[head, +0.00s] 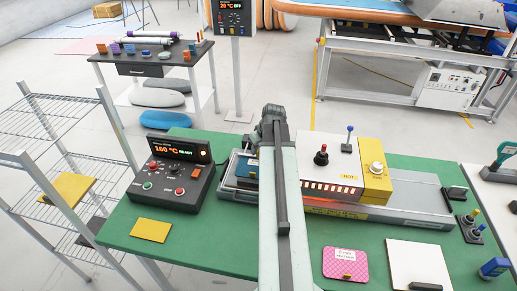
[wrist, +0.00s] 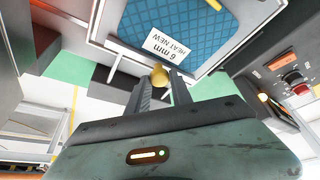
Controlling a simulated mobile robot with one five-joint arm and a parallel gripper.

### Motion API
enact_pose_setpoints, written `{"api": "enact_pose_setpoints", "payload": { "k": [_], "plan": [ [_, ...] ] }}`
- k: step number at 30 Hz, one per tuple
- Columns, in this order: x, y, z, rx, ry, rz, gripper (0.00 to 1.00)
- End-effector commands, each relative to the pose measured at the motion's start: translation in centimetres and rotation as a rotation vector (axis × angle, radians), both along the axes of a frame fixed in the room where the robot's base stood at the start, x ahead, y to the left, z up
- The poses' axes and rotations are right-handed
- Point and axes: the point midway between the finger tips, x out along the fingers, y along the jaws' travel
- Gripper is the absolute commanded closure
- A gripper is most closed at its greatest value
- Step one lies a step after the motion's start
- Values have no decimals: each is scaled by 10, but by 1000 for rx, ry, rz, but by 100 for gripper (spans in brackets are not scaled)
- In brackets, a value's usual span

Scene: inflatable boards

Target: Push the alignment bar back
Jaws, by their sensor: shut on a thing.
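A blue quilted board (wrist: 185,32) with a white label reading "6 mm HEAT NEW" fills the top of the wrist view. It lies in a light-rimmed tray, and its blue part also shows in the head view (head: 246,166) left of my arm. My gripper (wrist: 160,82) is shut on the small yellow knob (wrist: 160,74) at the board's label edge. In the head view my arm hides the gripper and part of the tray. I cannot make out the alignment bar with certainty.
A heater unit (head: 330,170) with a glowing front stands over the metal bed right of my arm. A control box (head: 172,178) reading 160 °C stands left. A pink board (head: 346,264), a yellow plate (head: 150,230) and a white plate (head: 414,262) lie on the green table (head: 215,255).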

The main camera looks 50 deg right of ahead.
Motion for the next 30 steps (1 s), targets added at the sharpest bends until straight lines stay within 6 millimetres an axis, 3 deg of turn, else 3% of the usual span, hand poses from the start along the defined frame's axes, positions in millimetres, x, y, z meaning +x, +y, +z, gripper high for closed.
{"api": "enact_pose_setpoints", "payload": {
  "k": [4,11,20,21,22,30],
  "plan": [
    [6,-9,0,0,0,0,100],
    [27,-42,0,0,0,-1,100],
    [28,-44,1,-4,-3,-1,100],
    [28,-45,1,-5,-4,-2,62],
    [28,-44,1,-5,-4,-2,54],
    [27,-43,0,-1,-2,0,52]
  ]
}}
